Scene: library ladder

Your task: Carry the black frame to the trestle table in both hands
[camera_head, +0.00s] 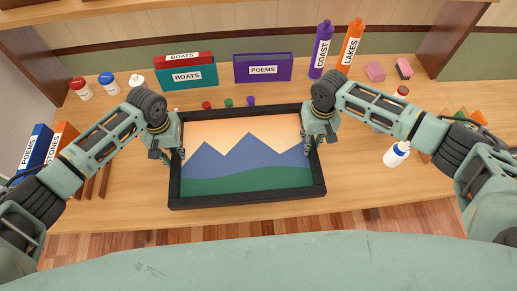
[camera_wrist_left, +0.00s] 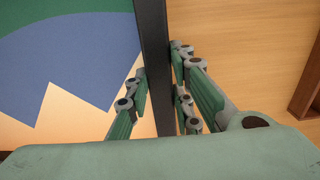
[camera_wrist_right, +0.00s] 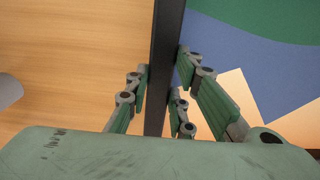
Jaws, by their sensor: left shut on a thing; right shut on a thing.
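The black frame (camera_head: 248,201) holds a picture of blue mountains, a green hill and a pale orange sky. In the head view it lies in the middle, over the wooden table (camera_head: 350,190). My left gripper (camera_head: 174,156) is shut on the frame's left side bar; the left wrist view shows the bar (camera_wrist_left: 153,60) between the fingers. My right gripper (camera_head: 312,140) is shut on the right side bar; the right wrist view shows that bar (camera_wrist_right: 165,60) between its fingers. I cannot tell whether the frame touches the table top.
Behind the frame stand a teal BOATS box (camera_head: 187,77), a purple POEMS box (camera_head: 263,68), a purple bottle (camera_head: 321,50) and an orange bottle (camera_head: 351,48). A white bottle (camera_head: 396,154) is at right. Blue books (camera_head: 35,150) stand at left. Small caps (camera_head: 228,102) lie just behind the frame.

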